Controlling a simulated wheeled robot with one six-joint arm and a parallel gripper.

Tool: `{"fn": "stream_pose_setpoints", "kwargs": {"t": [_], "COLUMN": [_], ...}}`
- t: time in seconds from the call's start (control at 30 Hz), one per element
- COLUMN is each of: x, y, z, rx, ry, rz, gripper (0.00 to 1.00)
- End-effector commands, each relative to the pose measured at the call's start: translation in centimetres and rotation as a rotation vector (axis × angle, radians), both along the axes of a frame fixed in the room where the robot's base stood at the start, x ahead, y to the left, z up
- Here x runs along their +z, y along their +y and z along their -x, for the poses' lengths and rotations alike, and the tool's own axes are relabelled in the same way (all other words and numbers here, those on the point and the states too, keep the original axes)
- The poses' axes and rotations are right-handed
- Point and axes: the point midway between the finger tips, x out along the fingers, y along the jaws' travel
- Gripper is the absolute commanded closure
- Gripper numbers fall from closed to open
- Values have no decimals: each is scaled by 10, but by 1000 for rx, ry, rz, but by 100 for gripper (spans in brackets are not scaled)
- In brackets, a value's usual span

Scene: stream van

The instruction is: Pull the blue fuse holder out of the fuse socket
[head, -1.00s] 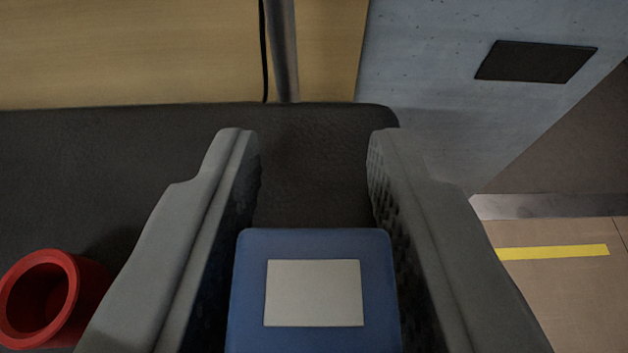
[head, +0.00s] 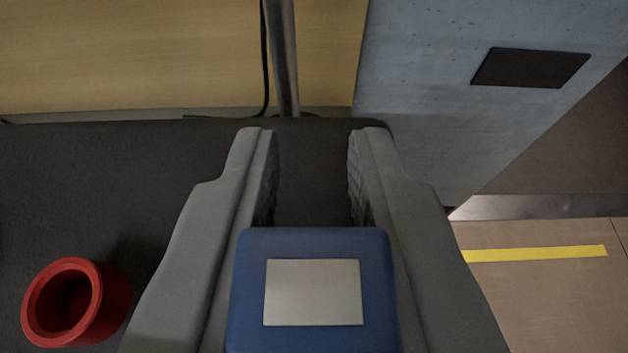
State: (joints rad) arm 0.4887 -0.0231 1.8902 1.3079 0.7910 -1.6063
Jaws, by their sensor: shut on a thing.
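The blue fuse holder (head: 312,338) is a blue block with a pale grey label on its face, at the bottom middle of the head view. My gripper (head: 312,180) has its two grey fingers on either side of it, shut on the holder. The fingertips reach past the holder over the dark surface, with a gap between them. The fuse socket cannot be made out; the lower part of the holder is cut off by the picture's edge.
A red cup-like ring (head: 112,300) lies on the dark padded surface (head: 90,190) at the left. A metal pole (head: 284,60) and black cable stand behind. A grey concrete-like block (head: 430,110) with a dark plate is at the right. Floor with a yellow strip (head: 535,253) lies beyond.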

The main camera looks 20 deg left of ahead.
Motion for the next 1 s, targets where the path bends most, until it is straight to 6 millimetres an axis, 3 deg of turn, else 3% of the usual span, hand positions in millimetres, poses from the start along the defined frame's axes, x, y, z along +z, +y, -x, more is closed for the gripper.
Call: {"fn": "stream_pose_setpoints", "kwargs": {"t": [1.0], "x": [20], "y": [0], "z": [0], "rx": [-1], "ry": [0], "rz": [0], "gripper": [100]}}
